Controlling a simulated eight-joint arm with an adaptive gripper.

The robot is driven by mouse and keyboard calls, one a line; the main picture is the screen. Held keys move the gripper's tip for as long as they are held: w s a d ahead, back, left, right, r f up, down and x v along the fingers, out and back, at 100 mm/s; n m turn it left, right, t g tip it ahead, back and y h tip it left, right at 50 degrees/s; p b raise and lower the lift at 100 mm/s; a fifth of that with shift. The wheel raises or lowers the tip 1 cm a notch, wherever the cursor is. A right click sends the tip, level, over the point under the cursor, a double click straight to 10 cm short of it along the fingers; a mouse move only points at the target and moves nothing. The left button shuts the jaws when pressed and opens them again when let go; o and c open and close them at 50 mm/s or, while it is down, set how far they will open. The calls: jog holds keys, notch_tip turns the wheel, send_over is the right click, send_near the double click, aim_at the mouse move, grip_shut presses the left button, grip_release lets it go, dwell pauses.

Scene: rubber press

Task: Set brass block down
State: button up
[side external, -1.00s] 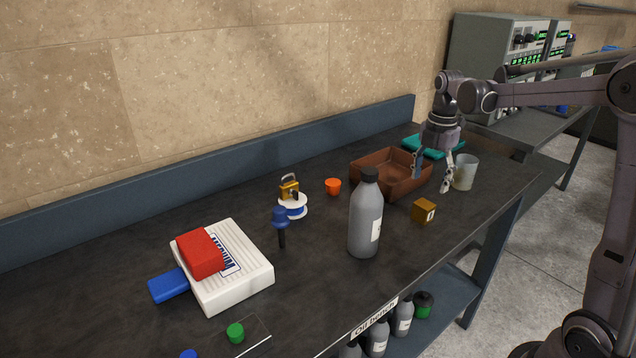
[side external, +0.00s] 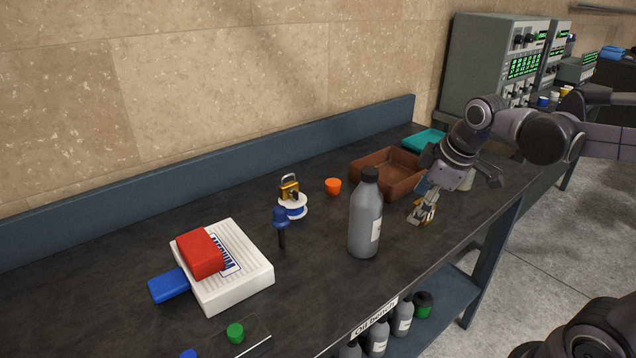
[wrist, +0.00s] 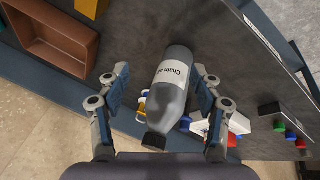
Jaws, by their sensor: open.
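The brass block (side external: 429,214) sits on the dark bench in the side view, right of the grey bottle (side external: 365,222). It is partly hidden by my gripper's fingers. A brassy patch at the top edge of the wrist view, beside the brown tray, looks like the same block (wrist: 90,7). My gripper (wrist: 160,70) is open and tilted over the bench near the block. Whether a finger touches the block I cannot tell. In the wrist view the bottle (wrist: 170,85) shows between the fingers, beyond them.
The brown tray (side external: 372,180) stands behind the block, with a teal tray (side external: 424,140) farther back. The bench's front edge is close.

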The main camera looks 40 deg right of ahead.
jog(key=s+a+f+m+t, duration=0.2)
jog(key=s+a+f+m, duration=0.1)
jog(key=s+a+m, duration=0.1)
jog(key=shift+s+a+f+m+t+y, duration=0.35)
jog(key=shift+a+m, duration=0.4)
jog(key=shift+m, duration=0.45)
